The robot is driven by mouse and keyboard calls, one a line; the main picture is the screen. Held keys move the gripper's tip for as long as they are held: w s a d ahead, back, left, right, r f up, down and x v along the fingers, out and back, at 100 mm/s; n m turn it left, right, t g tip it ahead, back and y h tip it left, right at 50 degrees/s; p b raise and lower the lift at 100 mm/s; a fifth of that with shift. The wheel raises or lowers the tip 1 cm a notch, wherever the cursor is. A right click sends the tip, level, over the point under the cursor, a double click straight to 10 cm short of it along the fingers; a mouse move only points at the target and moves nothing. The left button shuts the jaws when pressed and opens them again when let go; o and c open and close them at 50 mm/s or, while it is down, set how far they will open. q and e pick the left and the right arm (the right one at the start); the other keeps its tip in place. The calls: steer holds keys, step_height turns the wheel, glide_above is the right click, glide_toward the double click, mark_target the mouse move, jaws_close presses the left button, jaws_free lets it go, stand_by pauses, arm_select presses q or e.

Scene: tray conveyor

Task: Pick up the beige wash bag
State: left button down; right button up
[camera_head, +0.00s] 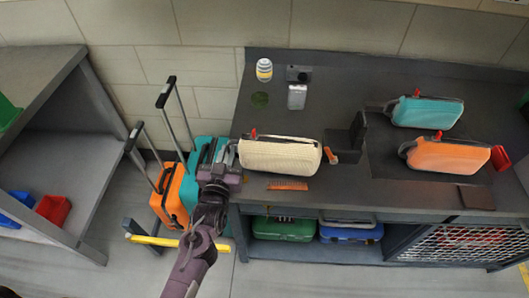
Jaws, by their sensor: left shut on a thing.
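The beige wash bag (282,156) is at the left front part of the dark counter. It lies lengthwise, with a small red tab at its upper left and an orange piece by its right end. My left gripper (233,158) is at the bag's left end and shut on it. The arm comes up from below and covers part of the counter's left edge. I cannot tell whether the bag touches the counter or is slightly above it. My right gripper is not in view.
A teal bag (427,112) and an orange bag (447,155) lie to the right, past a dark upright bracket (345,139). An orange comb (288,185) lies in front of the beige bag. Suitcases (170,198) stand left of the counter. A striped jar (264,70) stands behind.

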arm_select(q)
steer(key=shift+r, duration=0.15)
step_height(320, 180, up, 20)
stand_by(0.5)
stand_by(0.5)
